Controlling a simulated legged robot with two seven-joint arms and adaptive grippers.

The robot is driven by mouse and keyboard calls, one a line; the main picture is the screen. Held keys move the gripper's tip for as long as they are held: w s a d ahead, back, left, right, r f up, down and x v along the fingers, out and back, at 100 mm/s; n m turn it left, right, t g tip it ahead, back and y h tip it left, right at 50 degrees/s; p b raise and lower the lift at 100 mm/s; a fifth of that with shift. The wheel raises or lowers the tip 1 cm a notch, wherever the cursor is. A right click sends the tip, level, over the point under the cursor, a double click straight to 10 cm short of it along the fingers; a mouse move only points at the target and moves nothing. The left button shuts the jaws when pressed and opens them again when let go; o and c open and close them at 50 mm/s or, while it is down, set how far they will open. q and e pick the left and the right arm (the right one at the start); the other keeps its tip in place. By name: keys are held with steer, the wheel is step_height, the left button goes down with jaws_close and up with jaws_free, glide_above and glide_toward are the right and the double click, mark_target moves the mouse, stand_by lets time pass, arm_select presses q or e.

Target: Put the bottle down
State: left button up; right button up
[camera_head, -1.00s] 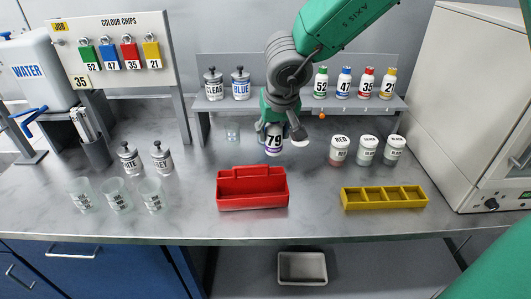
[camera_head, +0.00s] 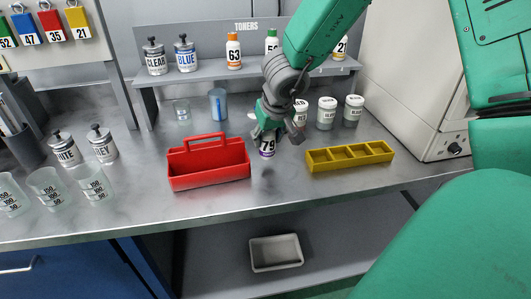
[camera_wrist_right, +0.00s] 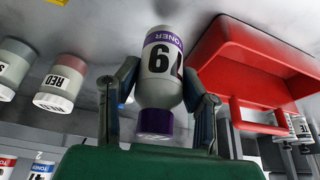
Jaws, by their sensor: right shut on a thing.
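The white bottle marked 79 (camera_head: 267,147), with a purple band, is between the fingers of my right gripper (camera_head: 272,134). In the right wrist view the bottle (camera_wrist_right: 160,72) has its purple cap toward the gripper's palm and its base toward the bench. The right gripper (camera_wrist_right: 162,85) is shut on its sides. The bottle is over the grey bench (camera_head: 240,205), between the red carrier and the yellow tray. I cannot tell whether its base touches the bench. My left gripper is not in view.
The red carrier (camera_head: 208,172) is just left of the bottle, and the yellow compartment tray (camera_head: 350,157) is to its right. Several white-lidded jars (camera_head: 327,112) stand behind. The toner shelf (camera_head: 205,74) is at the back. The bench in front of the bottle is clear.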

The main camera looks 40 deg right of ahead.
mark_target(268, 148)
step_height(268, 148, down, 3)
steer(key=shift+a+f+b, duration=0.1)
steer(key=shift+b, duration=0.95)
steer(key=o, duration=1.2)
steer(key=shift+o, duration=0.2)
steer(key=p+v, duration=0.7)
steer(key=v, duration=0.5)
